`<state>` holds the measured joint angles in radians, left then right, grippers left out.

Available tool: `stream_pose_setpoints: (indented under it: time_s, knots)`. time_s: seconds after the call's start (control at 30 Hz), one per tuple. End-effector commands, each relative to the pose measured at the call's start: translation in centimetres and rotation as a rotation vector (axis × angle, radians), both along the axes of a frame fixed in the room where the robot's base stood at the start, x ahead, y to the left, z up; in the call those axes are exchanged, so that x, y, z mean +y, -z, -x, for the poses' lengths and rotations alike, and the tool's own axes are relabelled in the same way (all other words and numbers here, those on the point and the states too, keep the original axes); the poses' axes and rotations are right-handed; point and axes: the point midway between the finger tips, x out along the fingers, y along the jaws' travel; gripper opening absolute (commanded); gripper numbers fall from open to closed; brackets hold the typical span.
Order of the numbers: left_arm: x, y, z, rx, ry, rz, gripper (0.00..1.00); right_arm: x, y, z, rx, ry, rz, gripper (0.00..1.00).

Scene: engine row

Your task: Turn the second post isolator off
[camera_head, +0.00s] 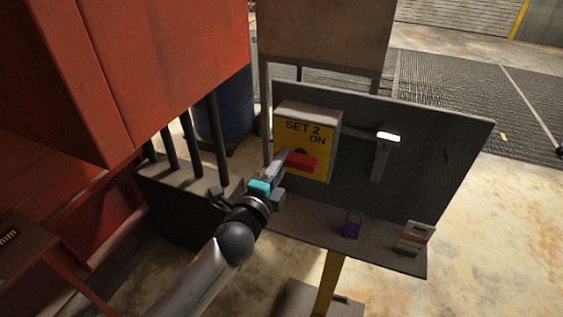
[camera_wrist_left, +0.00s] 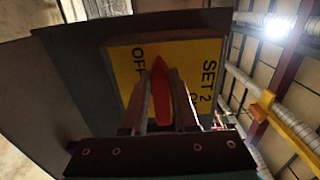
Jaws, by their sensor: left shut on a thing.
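The SET 2 isolator is a box with a yellow face (camera_head: 318,140) on a dark upright panel; "SET 2" and "ON" show at its top. Its red handle (camera_head: 303,162) lies roughly crosswise on the face in the head view. My left gripper (camera_head: 284,160) reaches it from the lower left and is shut on the handle. In the left wrist view the red handle (camera_wrist_left: 160,95) stands between both fingers, its pointed end up. There "OFF" shows on the yellow face (camera_wrist_left: 128,68) left of the handle, and "SET 2" right of it. My right gripper is not in view.
A lit lamp (camera_head: 388,136) is on the panel right of the box. A red cabinet (camera_head: 170,60) and a blue drum (camera_head: 232,115) stand left and behind.

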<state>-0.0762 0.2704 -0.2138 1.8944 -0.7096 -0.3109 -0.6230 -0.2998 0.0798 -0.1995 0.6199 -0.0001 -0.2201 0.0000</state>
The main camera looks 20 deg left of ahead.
Motion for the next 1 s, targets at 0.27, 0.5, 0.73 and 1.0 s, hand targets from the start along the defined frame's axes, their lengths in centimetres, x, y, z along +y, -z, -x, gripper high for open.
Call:
stream_pose_setpoints:
  time_s: [0.27,0.5,0.73,1.0]
  knots:
    - [0.02,0.05,0.00,0.001,-0.001,0.010,0.00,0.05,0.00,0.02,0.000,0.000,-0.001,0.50]
    - [0.01,0.06,0.00,0.001,-0.001,0.008,0.41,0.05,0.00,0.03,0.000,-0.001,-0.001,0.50]
    - [0.00,0.04,0.01,0.001,0.000,0.006,0.57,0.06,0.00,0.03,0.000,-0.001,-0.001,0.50]
    - [0.00,0.06,0.44,0.001,0.000,0.005,0.57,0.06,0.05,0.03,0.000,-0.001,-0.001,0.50]
